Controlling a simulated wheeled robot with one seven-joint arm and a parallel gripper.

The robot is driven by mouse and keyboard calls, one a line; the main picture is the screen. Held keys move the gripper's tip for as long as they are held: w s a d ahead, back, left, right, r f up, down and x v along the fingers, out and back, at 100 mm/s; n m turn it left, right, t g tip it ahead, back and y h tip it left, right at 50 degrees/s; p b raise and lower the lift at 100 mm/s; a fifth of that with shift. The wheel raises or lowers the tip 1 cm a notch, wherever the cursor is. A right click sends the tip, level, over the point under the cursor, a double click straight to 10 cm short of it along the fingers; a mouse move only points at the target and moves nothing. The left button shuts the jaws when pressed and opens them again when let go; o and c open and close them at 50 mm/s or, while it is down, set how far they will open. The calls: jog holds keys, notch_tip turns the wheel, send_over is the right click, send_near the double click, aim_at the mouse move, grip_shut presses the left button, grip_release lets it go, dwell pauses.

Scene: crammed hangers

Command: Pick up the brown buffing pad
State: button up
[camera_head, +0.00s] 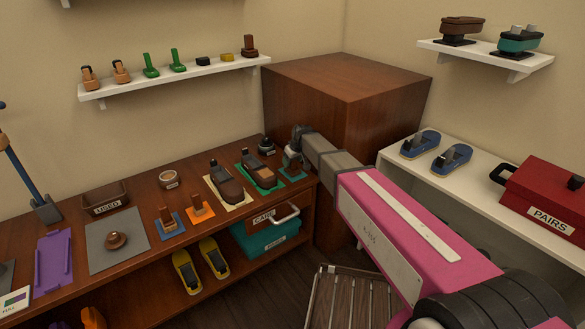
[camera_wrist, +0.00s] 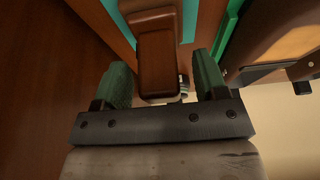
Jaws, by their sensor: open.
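A brown block with an upright handle (camera_wrist: 160,62), which looks like the brown buffing pad, stands on a teal mat (camera_wrist: 189,20) in the wrist view. My gripper (camera_wrist: 163,80) is open, with one green-padded finger on each side of the block. I cannot tell whether either finger touches it. In the head view my gripper (camera_head: 291,157) is low over the teal mat (camera_head: 293,174) at the right end of the wooden bench, and it largely hides the block.
Left of the gripper, a dark brown shoe-like tool (camera_head: 262,175) lies on a green mat, and a small dark round item (camera_head: 266,146) stands behind. A tall wooden cabinet (camera_head: 345,110) is close behind.

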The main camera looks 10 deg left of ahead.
jog(key=shift+f, duration=0.3)
jog(key=c, duration=1.1)
jog(key=shift+o, duration=0.2)
jog(key=shift+r, duration=0.1)
jog(key=shift+r, duration=0.4)
jog(key=r, duration=0.3)
jog(key=shift+a+r, duration=0.25)
jog(key=shift+r, duration=0.1)
jog(key=s+a+r, duration=0.5)
jog(key=a+r, duration=0.1)
jog(key=a, duration=0.4)
jog(key=shift+r, duration=0.25)
